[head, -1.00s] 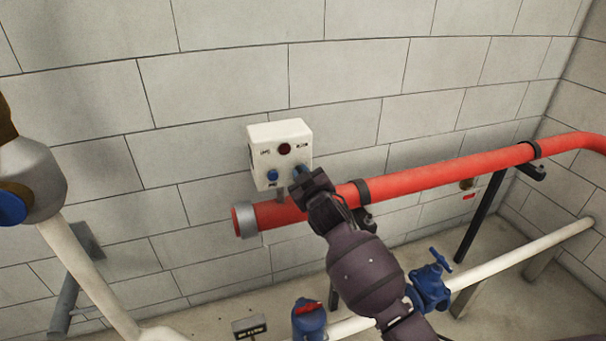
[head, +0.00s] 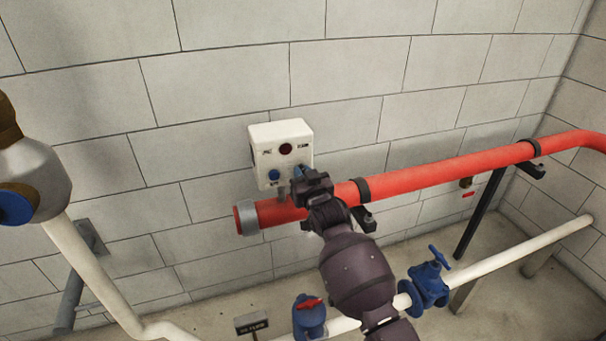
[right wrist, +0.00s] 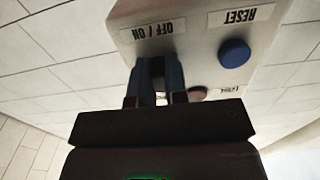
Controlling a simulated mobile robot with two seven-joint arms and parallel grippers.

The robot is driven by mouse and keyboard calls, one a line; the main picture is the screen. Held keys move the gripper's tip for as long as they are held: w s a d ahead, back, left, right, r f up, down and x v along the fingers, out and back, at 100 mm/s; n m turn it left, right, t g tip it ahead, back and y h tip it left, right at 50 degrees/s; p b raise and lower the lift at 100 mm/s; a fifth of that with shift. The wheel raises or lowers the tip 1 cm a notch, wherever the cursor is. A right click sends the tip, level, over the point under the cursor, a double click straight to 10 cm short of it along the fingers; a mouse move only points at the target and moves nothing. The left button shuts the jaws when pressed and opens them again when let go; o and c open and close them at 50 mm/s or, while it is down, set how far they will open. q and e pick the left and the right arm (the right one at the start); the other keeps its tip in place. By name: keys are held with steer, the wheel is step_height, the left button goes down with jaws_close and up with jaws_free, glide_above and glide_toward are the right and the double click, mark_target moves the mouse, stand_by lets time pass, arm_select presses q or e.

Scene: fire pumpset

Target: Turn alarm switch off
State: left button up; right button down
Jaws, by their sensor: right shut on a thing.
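The white alarm box (head: 280,135) is fixed to the block wall above the red pipe. Its face has a dark red light (head: 285,149) and a blue button (head: 273,175), which sits under the RESET label in the right wrist view (right wrist: 234,53). My right gripper (head: 303,176) is at the box's lower right. In the right wrist view its blue fingers (right wrist: 156,75) are shut on the dark alarm switch (right wrist: 157,67) under the OFF / ON label (right wrist: 160,29). The fingers hide most of the switch, so I cannot tell its setting. My left gripper is not in view.
A red pipe (head: 440,177) runs along the wall just below the box, close to my right gripper. White pipes with blue valves (head: 428,285) lie lower down. The wall above the box is clear.

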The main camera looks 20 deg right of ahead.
steer(key=c, duration=1.2)
jaws_free()
steer(key=shift+o, duration=0.2)
steer(key=s, duration=1.1)
steer(key=shift+d+b, duration=0.2)
steer(key=shift+b, duration=0.1)
steer(key=shift+w, duration=0.1)
